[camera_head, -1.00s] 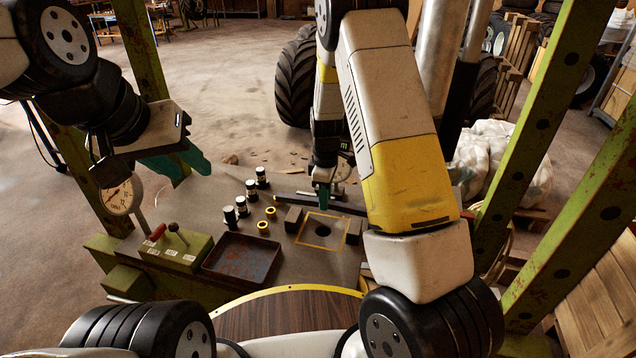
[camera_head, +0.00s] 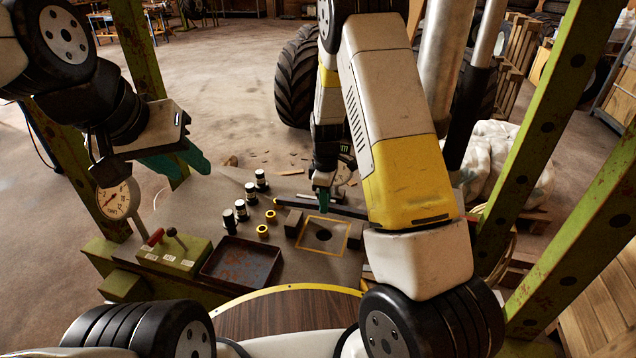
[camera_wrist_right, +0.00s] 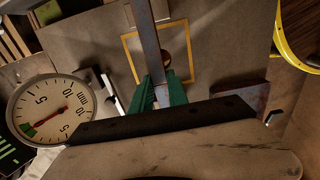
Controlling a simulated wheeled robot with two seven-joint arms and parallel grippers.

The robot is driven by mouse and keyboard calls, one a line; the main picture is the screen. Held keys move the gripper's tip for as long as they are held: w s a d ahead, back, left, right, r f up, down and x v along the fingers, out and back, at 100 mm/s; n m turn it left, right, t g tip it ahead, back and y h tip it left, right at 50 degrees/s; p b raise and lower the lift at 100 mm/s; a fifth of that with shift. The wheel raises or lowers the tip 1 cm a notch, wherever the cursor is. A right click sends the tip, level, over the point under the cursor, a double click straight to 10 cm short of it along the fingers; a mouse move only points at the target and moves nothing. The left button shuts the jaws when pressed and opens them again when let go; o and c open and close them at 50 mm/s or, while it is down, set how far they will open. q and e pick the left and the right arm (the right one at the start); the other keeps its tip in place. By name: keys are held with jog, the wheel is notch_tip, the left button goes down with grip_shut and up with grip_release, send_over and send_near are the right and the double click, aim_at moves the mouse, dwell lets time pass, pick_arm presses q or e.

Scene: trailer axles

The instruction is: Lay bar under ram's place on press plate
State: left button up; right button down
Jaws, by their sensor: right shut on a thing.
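In the right wrist view, the grey flat bar (camera_wrist_right: 147,40) is between the green fingers of my right gripper (camera_wrist_right: 165,92), which is shut on it. The bar crosses the yellow square (camera_wrist_right: 130,55) and partly covers the dark hole (camera_wrist_right: 167,58). In the head view, my right gripper (camera_head: 322,204) is over the press plate (camera_head: 335,266), behind the square and hole (camera_head: 323,235). The bar (camera_head: 345,210) runs sideways there; its exact height above the plate is unclear. My left gripper (camera_head: 180,160) is away at the left, its finger gap unclear.
Dark blocks (camera_head: 293,223) (camera_head: 354,236) flank the square. Left of it are yellow rings (camera_head: 263,230), several black cylinders (camera_head: 241,209) and a rusty tray (camera_head: 240,262). A lever box (camera_head: 175,255) and dial gauge (camera_head: 114,199) stand further left. Green posts (camera_head: 540,130) rise at right.

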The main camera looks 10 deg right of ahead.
jog(key=shift+f, duration=2.55)
jog(key=c, duration=1.2)
grip_release()
jog(key=shift+f, duration=0.1)
notch_tip(320, 180, up, 8)
jog(key=shift+f, duration=0.1)
